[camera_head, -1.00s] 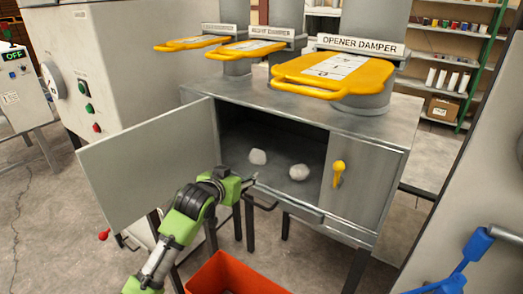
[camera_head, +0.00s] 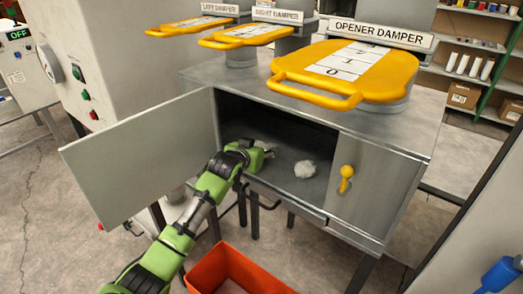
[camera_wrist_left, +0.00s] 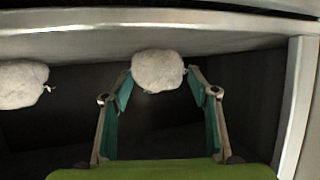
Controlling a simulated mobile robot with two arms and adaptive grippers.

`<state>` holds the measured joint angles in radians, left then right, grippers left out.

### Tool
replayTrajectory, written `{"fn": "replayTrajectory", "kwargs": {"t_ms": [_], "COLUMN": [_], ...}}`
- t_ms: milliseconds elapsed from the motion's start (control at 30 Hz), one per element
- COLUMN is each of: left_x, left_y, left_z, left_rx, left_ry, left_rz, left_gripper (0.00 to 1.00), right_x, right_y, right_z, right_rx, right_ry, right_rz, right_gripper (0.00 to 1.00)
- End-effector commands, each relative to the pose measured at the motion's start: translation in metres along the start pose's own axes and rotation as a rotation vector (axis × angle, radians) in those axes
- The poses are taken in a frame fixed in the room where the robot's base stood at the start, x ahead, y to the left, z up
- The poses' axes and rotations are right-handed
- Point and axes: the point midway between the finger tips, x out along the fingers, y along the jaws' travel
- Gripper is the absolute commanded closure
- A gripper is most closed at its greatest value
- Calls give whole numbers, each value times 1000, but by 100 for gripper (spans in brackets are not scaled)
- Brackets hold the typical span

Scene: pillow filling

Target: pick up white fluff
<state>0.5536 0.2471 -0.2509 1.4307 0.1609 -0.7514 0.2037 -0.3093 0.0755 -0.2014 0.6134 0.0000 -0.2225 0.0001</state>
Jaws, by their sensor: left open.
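Two clumps of white fluff lie on the floor of the open metal cabinet (camera_head: 378,185). One clump of white fluff (camera_wrist_left: 158,70) is between the fingertips of my left gripper (camera_wrist_left: 158,77) in the left wrist view. The fingers are spread on either side of it. In the head view my left gripper (camera_head: 267,151) reaches into the cabinet opening and mostly hides this clump. The other clump of white fluff (camera_head: 305,169) lies to the right of the gripper; it also shows at the left of the wrist view (camera_wrist_left: 22,84). My right gripper is not in view.
The cabinet's door (camera_head: 145,155) stands open to the left. The closed right panel has a yellow handle (camera_head: 346,178). Yellow damper plates (camera_head: 345,70) are above the cabinet. An orange bin (camera_head: 212,271) stands on the floor in front.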

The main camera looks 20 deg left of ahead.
Motion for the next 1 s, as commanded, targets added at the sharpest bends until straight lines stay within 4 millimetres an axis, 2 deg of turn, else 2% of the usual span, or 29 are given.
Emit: {"fn": "replayTrajectory", "kwargs": {"t_ms": [100,233,467,600,1000], "left_x": [4,11,36,50,56], "left_y": [1,0,-1,0,0], "left_z": [0,-2,-3,-2,-1], "left_rx": [0,0,0,0,1], "left_ry": [1,0,-1,-1,0], "left_rz": [1,1,0,1,1], "left_gripper": [46,46,46,46,46], "right_x": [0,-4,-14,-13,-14], "right_y": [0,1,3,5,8], "right_z": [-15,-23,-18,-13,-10], "right_rx": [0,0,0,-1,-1], "right_ry": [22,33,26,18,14], "right_rz": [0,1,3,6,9], "right_gripper": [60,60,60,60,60]}}
